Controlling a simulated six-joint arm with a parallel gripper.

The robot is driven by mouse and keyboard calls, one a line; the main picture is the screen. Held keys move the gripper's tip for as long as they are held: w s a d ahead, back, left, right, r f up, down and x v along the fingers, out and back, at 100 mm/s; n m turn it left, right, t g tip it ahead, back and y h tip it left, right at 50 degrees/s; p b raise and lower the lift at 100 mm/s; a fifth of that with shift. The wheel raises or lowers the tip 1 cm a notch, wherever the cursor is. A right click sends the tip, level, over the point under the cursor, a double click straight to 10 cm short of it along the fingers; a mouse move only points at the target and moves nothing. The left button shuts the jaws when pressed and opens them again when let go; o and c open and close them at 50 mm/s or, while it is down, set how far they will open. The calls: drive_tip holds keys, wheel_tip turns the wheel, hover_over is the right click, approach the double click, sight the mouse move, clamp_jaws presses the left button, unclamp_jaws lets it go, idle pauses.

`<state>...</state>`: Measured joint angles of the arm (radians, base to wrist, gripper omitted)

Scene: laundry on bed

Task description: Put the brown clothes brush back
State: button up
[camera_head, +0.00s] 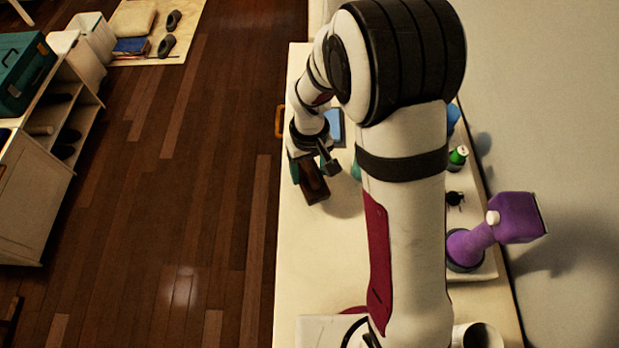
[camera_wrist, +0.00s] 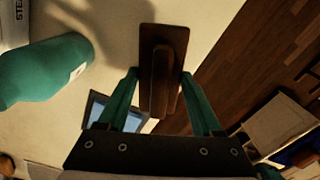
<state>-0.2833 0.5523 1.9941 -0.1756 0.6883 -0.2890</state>
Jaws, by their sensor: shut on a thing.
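The brown clothes brush (camera_head: 314,184) is held at the end of my arm, near the left edge of the long pale table (camera_head: 308,260). In the wrist view the brush (camera_wrist: 163,40) is a dark brown block with a raised middle grip, between the two teal fingers. My gripper (camera_wrist: 160,74) is shut on it. In the head view my gripper (camera_head: 303,172) points down, and the brush appears to be above the table top. The fingers are partly hidden there by the wrist and the brush.
A teal bottle (camera_wrist: 45,72) lies left of the brush in the wrist view, with a blue-faced, dark-framed item (camera_wrist: 102,110) nearby. On the table's right side are a green bottle (camera_head: 458,157) and a purple object (camera_head: 495,228). A shelf (camera_head: 35,195) stands across the wooden floor.

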wheel_tip(320, 180, down, 3)
drive_tip(key=shift+f, duration=0.2)
drive_tip(key=shift+f, duration=0.1)
drive_tip(key=o, duration=1.5)
drive_tip(key=shift+c, duration=0.2)
